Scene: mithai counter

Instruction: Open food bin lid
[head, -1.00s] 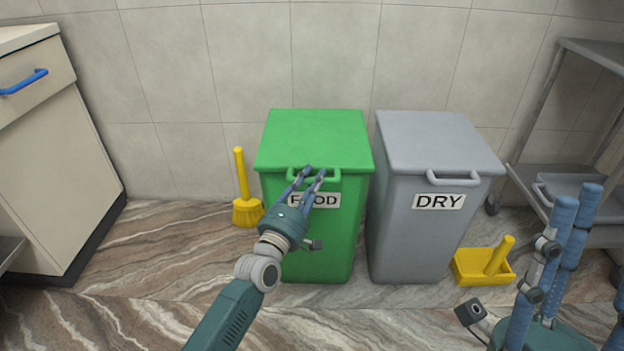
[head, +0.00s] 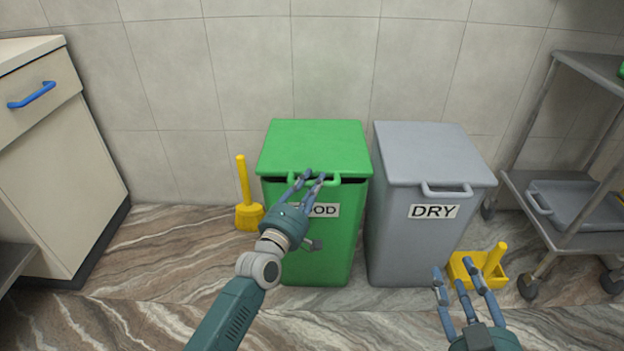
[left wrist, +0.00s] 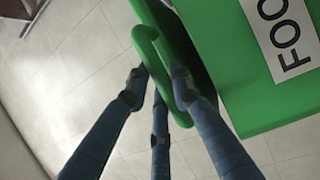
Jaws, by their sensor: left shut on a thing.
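The green food bin (head: 338,250) stands against the wall. Its lid (head: 315,146) is raised slightly at the front, with a dark gap under its edge. My left gripper (head: 312,176) is shut on the lid's green handle (head: 331,181) and partly covers the FOOD label (head: 324,210). In the left wrist view the fingers lie on both sides of the handle (left wrist: 158,70), beside the bin (left wrist: 243,100). My right gripper (head: 461,271) is open and empty, in front of the grey bin, at the lower right.
A grey DRY bin (head: 405,240) stands close on the right, its lid closed. A yellow brush (head: 246,205) is left of the food bin. A yellow dustpan (head: 463,268) lies near my right gripper. A cabinet (head: 55,170) is at left, a metal cart (head: 590,245) at right.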

